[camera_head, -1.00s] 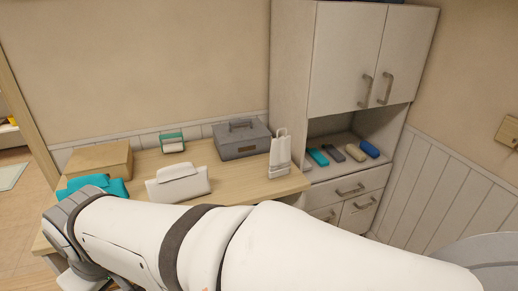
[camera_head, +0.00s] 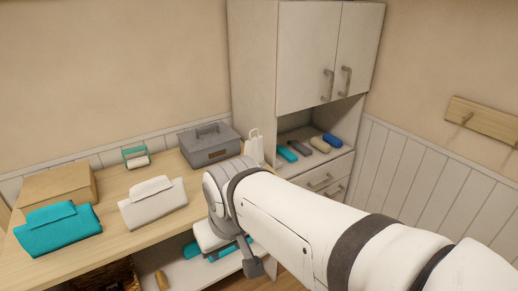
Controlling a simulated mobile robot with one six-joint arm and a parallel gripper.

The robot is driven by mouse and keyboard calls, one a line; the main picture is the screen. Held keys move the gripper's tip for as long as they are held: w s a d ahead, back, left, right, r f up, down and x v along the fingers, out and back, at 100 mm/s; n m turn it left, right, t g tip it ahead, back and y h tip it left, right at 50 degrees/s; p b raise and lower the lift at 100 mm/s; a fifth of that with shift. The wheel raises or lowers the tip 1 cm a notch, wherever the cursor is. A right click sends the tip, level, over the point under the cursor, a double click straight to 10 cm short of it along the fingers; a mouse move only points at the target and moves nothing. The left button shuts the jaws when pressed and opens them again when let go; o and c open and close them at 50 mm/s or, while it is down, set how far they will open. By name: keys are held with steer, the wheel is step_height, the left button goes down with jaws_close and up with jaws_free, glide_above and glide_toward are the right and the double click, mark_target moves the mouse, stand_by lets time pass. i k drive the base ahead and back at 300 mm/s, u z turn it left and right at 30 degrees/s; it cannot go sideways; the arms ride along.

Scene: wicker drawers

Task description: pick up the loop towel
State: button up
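I cannot tell for sure which cloth is the loop towel. A teal folded towel (camera_head: 58,232) and a white folded towel (camera_head: 152,204) lie on the wooden table, each with a raised flap on top. A small white item with loop-like upper ends (camera_head: 254,147) stands at the table's right end, partly behind my arm. My gripper (camera_head: 235,258) hangs at the front edge of the table, right of the white folded towel and apart from it.
A grey lidded box (camera_head: 209,147), a cardboard-coloured box (camera_head: 58,187) and a small green-and-white stand (camera_head: 136,158) are on the table. Several rolled cloths (camera_head: 312,145) lie in the cabinet niche. A lower shelf (camera_head: 205,273) holds teal items. A hook rack (camera_head: 484,118) on the right wall looks empty.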

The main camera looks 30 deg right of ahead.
mark_target(254, 148)
steer(key=i, duration=1)
steer(key=z, duration=0.05)
